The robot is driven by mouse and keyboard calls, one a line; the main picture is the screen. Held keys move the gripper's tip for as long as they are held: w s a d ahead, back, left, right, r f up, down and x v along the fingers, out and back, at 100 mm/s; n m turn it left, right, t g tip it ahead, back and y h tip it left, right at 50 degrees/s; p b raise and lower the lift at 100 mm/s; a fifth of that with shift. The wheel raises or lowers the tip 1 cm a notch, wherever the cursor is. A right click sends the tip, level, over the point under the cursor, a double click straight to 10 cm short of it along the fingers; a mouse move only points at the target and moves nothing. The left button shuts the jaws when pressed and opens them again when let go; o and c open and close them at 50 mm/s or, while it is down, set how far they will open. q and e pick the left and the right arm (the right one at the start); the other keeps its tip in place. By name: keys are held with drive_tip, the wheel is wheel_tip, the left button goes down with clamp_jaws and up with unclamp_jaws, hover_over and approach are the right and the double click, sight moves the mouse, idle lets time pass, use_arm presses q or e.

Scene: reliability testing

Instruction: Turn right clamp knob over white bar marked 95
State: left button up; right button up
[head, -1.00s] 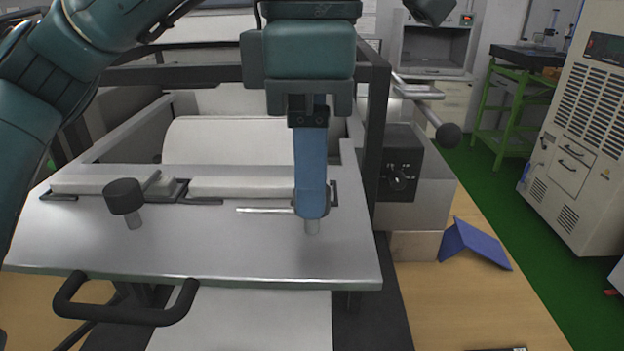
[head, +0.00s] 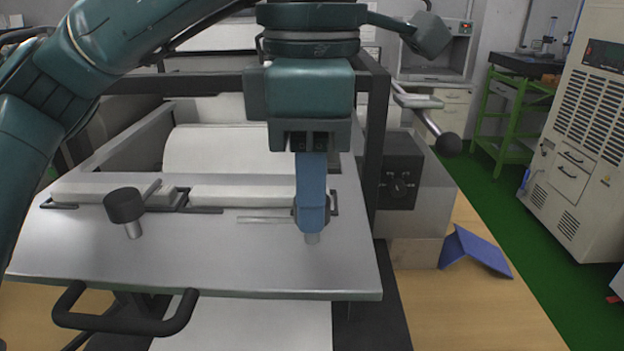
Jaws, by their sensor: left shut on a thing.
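My left gripper (head: 312,205) comes down from above over the right side of the metal plate (head: 220,262). The left clamp knob (head: 123,205), black on a metal post, stands free on the plate's left side. White bars lie along the plate's back edge, a left one (head: 105,187) and a right one (head: 243,195). No number can be read on them. My right gripper is not in view.
A black frame post (head: 373,150) and a control box with a dial (head: 398,187) stand right of the plate. A ball-ended lever (head: 448,144) sticks out above the box. A black handle (head: 125,318) is at the front. A blue folded piece (head: 474,251) lies on the wooden table.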

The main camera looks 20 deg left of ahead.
use_arm(q)
drive_tip(key=shift+m, duration=0.3)
drive_tip(key=m+p, duration=0.1)
drive_tip(key=m, duration=0.3)
drive_tip(key=shift+r, duration=0.15)
drive_tip(key=m+p, duration=0.1)
drive_tip(key=m, duration=0.4)
drive_tip(key=shift+p, duration=0.3)
drive_tip(key=m, duration=0.4)
drive_tip(key=shift+p, duration=0.4)
drive_tip(key=shift+m, duration=2.1)
drive_tip(key=o, duration=1)
drive_tip(key=shift+c, duration=0.2)
